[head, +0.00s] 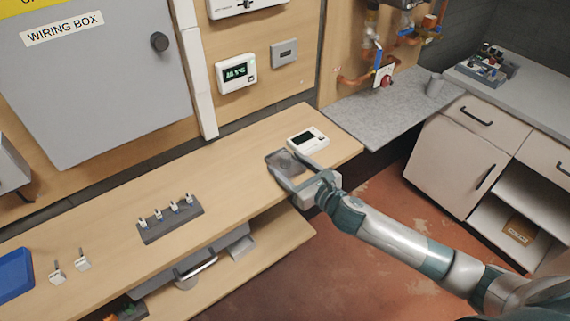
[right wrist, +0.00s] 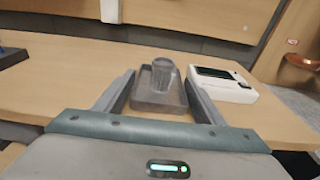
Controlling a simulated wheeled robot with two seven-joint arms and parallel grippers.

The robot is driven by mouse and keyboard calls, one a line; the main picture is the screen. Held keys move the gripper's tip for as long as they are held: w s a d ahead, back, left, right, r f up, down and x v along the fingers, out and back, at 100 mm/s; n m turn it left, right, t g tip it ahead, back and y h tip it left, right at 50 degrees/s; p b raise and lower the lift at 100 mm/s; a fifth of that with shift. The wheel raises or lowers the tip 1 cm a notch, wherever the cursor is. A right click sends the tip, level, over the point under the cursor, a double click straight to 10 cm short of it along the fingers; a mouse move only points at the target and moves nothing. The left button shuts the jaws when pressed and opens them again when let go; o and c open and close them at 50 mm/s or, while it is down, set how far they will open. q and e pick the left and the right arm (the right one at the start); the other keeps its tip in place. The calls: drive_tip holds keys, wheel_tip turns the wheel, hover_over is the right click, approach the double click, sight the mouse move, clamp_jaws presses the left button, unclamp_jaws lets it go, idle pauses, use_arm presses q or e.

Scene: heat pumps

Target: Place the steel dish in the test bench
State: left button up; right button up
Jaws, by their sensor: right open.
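A shallow dark-grey square tray (right wrist: 148,103) lies on the wooden bench; it also shows in the head view (head: 284,156). A short grey, glassy-looking cylinder (right wrist: 163,74) stands in it. I cannot tell for sure which of these is the steel dish. My right gripper (head: 286,162) is open at the tray, near the bench's front edge. In the right wrist view its fingers (right wrist: 160,93) lie on either side of the tray, with no clear grip on it. My left gripper is not in view.
A white meter with a dark screen (head: 308,139) sits just right of the tray. A dark rack with several small pieces (head: 170,220) and a blue tray (head: 14,274) are on the bench's left. Bare wood lies between rack and tray. A grey cup (head: 435,85) stands on the grey counter.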

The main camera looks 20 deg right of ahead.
sight(289, 169)
drive_tip(key=c, duration=1)
drive_tip(key=shift+o, duration=0.2)
